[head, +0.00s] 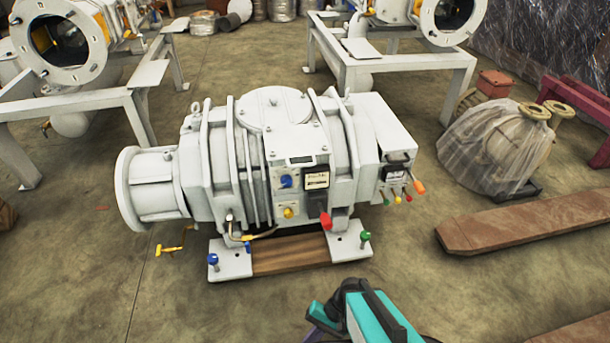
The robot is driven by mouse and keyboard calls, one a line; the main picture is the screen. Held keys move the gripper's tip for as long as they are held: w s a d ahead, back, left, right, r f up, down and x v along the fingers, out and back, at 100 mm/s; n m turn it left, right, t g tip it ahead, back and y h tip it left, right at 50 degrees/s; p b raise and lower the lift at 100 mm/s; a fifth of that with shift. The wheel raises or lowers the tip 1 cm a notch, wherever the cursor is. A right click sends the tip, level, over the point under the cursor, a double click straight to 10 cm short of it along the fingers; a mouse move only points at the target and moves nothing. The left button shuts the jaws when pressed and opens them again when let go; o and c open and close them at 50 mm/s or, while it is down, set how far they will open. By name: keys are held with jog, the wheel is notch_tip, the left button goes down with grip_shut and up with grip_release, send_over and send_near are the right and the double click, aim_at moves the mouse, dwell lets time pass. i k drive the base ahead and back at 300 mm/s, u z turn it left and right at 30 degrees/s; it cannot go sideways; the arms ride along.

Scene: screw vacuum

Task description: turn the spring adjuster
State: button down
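A white screw vacuum pump (268,110) stands on the floor in the middle of the head view. Its front carries a blue knob (286,181), a yellow knob (288,213) and a red knob (326,221). A yellow crank handle (172,249) sticks out low at the left. An orange-red handle (418,187) and small coloured knobs are on the right-hand box. I cannot tell which part is the spring adjuster. My gripper (345,312), teal and dark, shows at the bottom edge, well in front of the pump and apart from it. Its fingertips cannot be made out clearly.
A wooden board (290,254) lies between white foot plates with blue and green knobs. A rusty brown beam (525,222) and a plastic-wrapped machine (490,150) lie at the right. White frames with machines (75,108) stand behind. The floor at the front left is clear.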

aim_at(287, 181)
jog(key=u, duration=1.05)
jog(key=i, duration=0.4)
jog(key=z, duration=0.8)
